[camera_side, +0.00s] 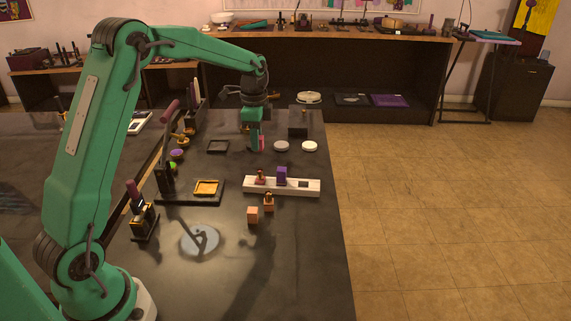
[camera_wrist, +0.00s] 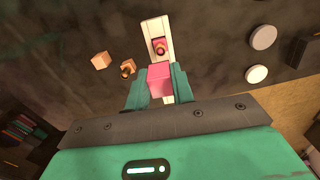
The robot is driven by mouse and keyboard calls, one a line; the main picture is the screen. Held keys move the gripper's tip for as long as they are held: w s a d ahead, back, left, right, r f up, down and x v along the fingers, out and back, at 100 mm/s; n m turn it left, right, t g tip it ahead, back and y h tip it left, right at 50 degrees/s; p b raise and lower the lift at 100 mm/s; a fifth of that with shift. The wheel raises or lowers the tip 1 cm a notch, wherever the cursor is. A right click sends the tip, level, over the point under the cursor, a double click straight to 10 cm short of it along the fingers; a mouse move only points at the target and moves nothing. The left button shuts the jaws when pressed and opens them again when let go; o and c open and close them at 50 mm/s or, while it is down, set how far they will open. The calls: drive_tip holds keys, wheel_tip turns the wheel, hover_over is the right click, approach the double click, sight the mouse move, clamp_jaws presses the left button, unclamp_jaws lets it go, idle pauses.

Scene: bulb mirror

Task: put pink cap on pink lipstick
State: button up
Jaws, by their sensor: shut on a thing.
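My gripper (camera_side: 256,144) is shut on the pink cap, which shows as a small pink block (camera_side: 262,143) beside the fingers in the side view. In the wrist view my gripper (camera_wrist: 159,84) holds the pink cap (camera_wrist: 160,77) between its two green fingers. The pink lipstick (camera_side: 262,177) stands upright, uncapped, at the left part of a white holder (camera_side: 312,188). It also shows in the wrist view (camera_wrist: 160,46), just beyond the held cap. The cap is apart from the lipstick, above the table and behind the holder in the side view.
A purple block (camera_side: 282,174) stands in the holder right of the lipstick. An orange cube (camera_side: 252,214) and an orange lipstick (camera_side: 268,203) stand in front. Two white discs (camera_side: 281,146) (camera_side: 309,146) lie behind. A black stand with a yellow tray (camera_side: 207,187) is left.

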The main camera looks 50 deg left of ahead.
drive_tip(key=shift+f, duration=0.2)
drive_tip(key=shift+f, duration=2.7)
drive_tip(key=shift+f, duration=2.05)
idle(0.5)
drive_tip(key=o, duration=1)
drive_tip(key=shift+r, duration=3.9)
drive_tip(key=shift+d, duration=0.1)
